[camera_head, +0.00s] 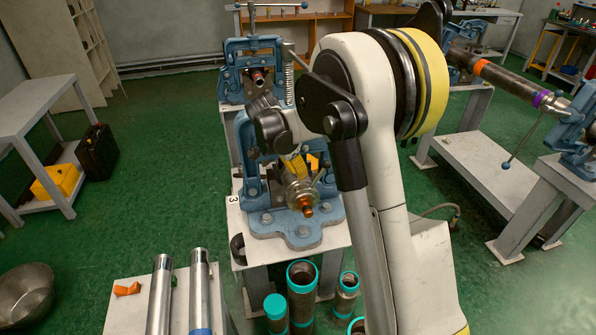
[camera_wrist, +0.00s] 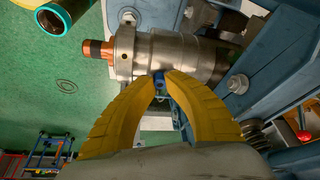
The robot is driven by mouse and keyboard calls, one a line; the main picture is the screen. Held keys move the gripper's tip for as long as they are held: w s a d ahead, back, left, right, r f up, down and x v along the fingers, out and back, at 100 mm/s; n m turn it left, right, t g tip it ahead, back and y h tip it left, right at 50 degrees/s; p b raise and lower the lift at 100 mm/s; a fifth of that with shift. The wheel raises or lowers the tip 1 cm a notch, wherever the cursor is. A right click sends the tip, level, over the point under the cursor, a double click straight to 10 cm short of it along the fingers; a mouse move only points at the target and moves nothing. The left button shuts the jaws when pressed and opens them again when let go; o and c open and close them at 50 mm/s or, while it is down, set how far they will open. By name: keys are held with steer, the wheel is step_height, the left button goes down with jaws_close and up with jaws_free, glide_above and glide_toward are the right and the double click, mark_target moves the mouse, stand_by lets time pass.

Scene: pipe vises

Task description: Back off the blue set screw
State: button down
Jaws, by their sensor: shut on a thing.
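The blue set screw (camera_wrist: 155,84) sits on the side of a silver metal collar (camera_wrist: 170,55) in the wrist view. My gripper (camera_wrist: 160,80) has two yellow fingers that meet at the screw and are shut on it; the tips hide part of it. A copper-coloured end (camera_wrist: 97,49) sticks out of the collar's left end. In the head view, the collar (camera_head: 299,190) and copper end (camera_head: 307,210) sit in a blue vise (camera_head: 290,228). My arm covers much of the vise there, and only a bit of my gripper shows. The screw cannot be made out in that view.
The blue vise frame (camera_wrist: 285,70) stands close on the right in the wrist view. In the head view, several teal-rimmed pipes (camera_head: 302,300) stand below the vise. Another blue vise (camera_head: 250,70) is behind.

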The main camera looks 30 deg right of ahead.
steer(key=n, duration=0.2)
steer(key=n+t+y, duration=0.1)
steer(key=n, duration=0.1)
steer(key=n+t, duration=0.1)
steer(key=n, duration=0.1)
steer(key=shift+s, duration=0.25)
steer(key=n+y, duration=0.1)
steer(key=n, duration=0.2)
steer(key=n+t+y, duration=0.1)
steer(key=n, duration=0.2)
steer(key=shift+d+f+p, duration=0.1)
steer(key=shift+p, duration=0.2)
steer(key=c, duration=1.4)
jaws_free()
steer(key=shift+o, duration=0.2)
steer(key=v, duration=0.5)
steer(key=shift+s, duration=0.5)
steer(key=s+a, duration=0.3)
steer(key=s, duration=0.7)
steer(key=shift+s+a, duration=0.25)
steer(key=shift+s, duration=0.15)
